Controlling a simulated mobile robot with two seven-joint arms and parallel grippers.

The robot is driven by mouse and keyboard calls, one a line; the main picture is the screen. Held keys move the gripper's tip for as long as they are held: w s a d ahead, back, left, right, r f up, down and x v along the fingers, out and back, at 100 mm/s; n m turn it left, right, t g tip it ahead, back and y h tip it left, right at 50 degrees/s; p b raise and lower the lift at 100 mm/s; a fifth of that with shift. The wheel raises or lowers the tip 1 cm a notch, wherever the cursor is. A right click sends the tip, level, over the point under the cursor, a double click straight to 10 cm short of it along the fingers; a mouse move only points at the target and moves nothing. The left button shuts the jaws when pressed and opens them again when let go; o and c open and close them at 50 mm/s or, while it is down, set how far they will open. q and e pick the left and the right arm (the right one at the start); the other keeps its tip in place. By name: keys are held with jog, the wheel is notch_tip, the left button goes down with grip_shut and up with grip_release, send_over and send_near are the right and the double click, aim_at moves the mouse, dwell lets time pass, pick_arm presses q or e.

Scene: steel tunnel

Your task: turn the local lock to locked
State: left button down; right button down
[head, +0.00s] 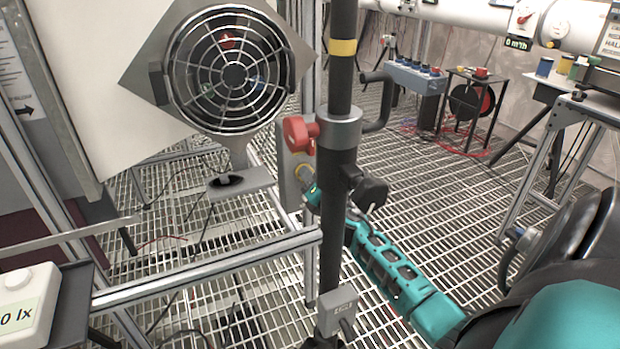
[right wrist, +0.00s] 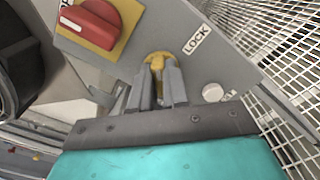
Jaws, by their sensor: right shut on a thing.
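The local lock is a small yellow knob (right wrist: 158,62) on a grey panel (right wrist: 190,30), beside a printed "LOCK" label. In the right wrist view my right gripper (right wrist: 158,85) is shut on the yellow knob, its grey fingers hiding the lower part. In the head view the right gripper (head: 312,194) reaches behind the dark pole to the panel (head: 294,172). A red rotary switch (right wrist: 97,22) on a yellow plate sits left of the knob. My left gripper is in neither view.
A caged fan (head: 232,75) is at the upper left. An aluminium rail (head: 210,268) crosses low at left. Open grating floor (head: 440,195) lies to the right.

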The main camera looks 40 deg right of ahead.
jog(key=m+p, duration=0.1)
jog(key=m, duration=0.7)
jog(key=shift+f+m, duration=0.15)
jog(key=shift+m, duration=0.45)
jog(key=c, duration=1.1)
grip_release()
jog(key=p+v, duration=0.2)
jog(key=v, duration=1.1)
jog(key=shift+d, duration=0.1)
